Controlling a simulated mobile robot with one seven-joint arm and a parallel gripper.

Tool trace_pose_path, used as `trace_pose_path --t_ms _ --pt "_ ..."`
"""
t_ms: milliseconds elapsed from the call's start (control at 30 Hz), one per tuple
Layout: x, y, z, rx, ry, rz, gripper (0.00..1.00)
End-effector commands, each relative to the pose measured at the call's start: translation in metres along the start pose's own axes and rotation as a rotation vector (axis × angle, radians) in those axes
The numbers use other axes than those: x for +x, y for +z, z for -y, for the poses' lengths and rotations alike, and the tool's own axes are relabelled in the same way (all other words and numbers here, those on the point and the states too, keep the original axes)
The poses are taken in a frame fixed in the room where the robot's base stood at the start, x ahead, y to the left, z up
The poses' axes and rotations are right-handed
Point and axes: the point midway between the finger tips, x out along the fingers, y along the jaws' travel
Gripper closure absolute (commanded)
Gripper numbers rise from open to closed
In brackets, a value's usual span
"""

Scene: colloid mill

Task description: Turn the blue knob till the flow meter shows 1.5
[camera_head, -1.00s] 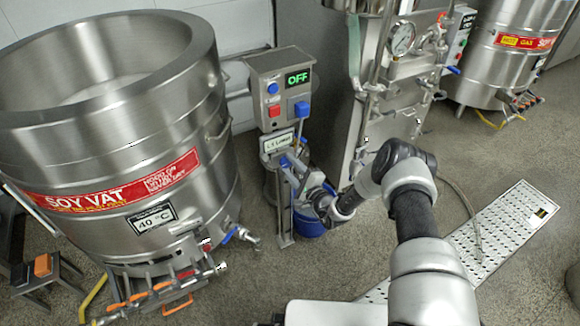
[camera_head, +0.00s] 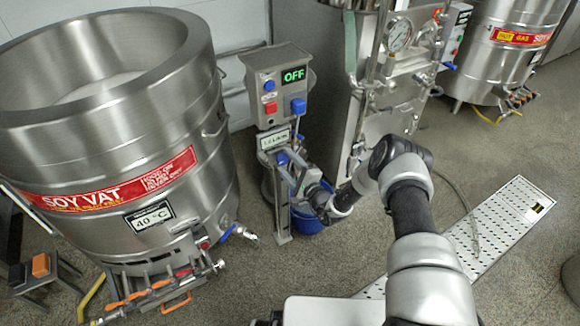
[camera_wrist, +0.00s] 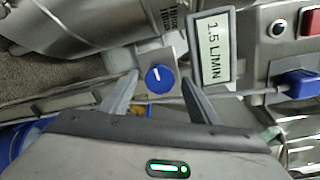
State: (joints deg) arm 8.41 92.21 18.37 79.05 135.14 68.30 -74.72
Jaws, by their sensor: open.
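The blue knob (camera_wrist: 160,78) is round with a white pointer mark and sits on a grey metal plate. In the head view the knob (camera_head: 282,158) is partly hidden by my gripper. The flow meter (camera_wrist: 208,50) is a pale display in a grey frame beside the knob and reads 1.5 L/MIN in the wrist view. In the head view the meter (camera_head: 275,139) is too small to read surely. My gripper (camera_wrist: 160,80) is open, its fingers apart on either side of the knob as seen from the wrist, with visible gaps and no clear contact.
A control box (camera_head: 277,85) above the meter shows OFF and has a red button (camera_head: 270,107) and blue parts. The soy vat (camera_head: 115,130) stands at left, the steel mill cabinet (camera_head: 345,90) at right.

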Motion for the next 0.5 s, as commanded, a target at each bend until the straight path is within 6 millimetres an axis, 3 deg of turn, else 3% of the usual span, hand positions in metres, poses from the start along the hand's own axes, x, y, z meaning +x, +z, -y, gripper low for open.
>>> trace_pose_path --t_ms 167,500 --pt "-0.015 -0.001 0.001 0.002 0.001 -0.002 0.44" --pt "-0.094 0.000 0.002 0.004 0.002 -0.005 0.44"
